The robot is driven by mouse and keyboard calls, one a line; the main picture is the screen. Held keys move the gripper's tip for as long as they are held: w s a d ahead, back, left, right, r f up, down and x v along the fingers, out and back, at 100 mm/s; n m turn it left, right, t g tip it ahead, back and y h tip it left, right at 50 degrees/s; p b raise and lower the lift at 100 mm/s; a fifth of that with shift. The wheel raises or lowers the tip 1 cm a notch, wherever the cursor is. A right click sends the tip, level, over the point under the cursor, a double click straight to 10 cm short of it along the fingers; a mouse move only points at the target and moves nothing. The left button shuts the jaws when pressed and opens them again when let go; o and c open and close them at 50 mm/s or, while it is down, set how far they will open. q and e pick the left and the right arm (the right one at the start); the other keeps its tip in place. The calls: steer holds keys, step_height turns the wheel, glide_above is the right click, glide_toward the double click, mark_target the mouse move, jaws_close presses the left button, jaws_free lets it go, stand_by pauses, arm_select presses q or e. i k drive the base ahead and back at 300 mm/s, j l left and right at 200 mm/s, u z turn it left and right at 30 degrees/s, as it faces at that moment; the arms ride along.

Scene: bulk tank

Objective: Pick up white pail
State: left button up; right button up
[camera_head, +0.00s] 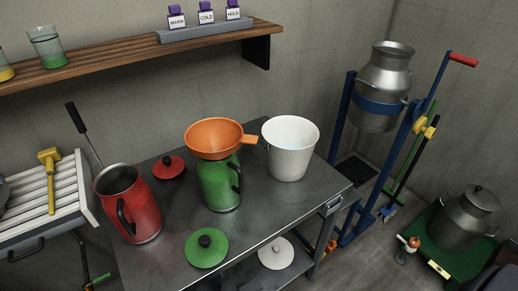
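The white pail (290,158) stands upright on the dark metal table (268,220), near its back right corner. It is open at the top and tapers toward its base. A thin wire handle seems to hang against its side. Neither of my grippers shows in the head view.
A red jug (133,210), red lid (168,167), green lid (206,249) and white lid (276,254) are nearby. A blue stand (345,115) holds a metal churn (385,75).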

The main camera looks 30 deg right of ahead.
mark_target(290, 141)
steer(key=z, duration=1.2)
